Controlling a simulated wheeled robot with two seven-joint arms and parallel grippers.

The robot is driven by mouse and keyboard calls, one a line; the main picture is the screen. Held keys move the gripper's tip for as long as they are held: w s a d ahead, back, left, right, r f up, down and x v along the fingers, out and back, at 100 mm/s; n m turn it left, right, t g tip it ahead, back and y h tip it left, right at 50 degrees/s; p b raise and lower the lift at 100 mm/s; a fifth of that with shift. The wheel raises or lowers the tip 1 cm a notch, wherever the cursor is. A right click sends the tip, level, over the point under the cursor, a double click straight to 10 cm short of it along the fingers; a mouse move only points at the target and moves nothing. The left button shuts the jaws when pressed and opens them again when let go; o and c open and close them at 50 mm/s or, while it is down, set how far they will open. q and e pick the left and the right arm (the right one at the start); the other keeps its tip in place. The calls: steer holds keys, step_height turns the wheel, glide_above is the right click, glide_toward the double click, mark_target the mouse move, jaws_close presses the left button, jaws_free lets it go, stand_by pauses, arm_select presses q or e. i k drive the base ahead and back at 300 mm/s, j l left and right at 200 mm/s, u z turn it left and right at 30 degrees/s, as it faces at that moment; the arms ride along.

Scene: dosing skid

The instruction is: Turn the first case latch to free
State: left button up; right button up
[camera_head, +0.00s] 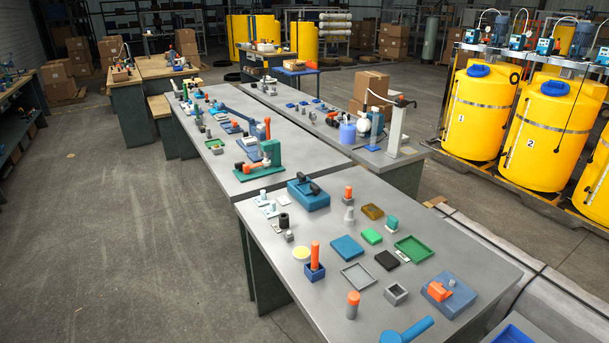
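A blue case (308,198) sits near the far edge of the nearest grey bench. Two dark parts, which look like its latches, are on its top: one farther left (302,177) and one nearer right (315,188). They are too small to tell how far either is turned, or which is the first. A separate blue block (448,298) with an orange lever lies at the right of the same bench. Neither of my grippers shows in the head view, and nothing touches the case.
The near bench (285,265) also holds an orange-handled peg in a blue block (315,262), a green tray (413,249), a grey frame (358,276) and a blue handled piece (408,331). A green clamp (268,160) stands on the bench behind. Yellow tanks (480,108) stand right. Floor at left is clear.

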mark_target(299, 175)
steer(key=j+z, duration=0.1)
steer(key=z, duration=0.35)
steer(key=i+j+z, duration=0.15)
steer(key=z, duration=0.3)
steer(key=j+z, duration=0.15)
steer(key=z, duration=0.3)
steer(key=j+z, duration=0.2)
steer(key=j, duration=0.3)
steer(key=j+z, duration=0.2)
steer(key=j, duration=0.35)
steer(key=j+z, duration=0.25)
steer(key=j, duration=0.25)
steer(key=k+j+z, duration=0.2)
steer(key=j, duration=0.3)
steer(key=j+z, duration=0.2)
steer(key=j, duration=0.3)
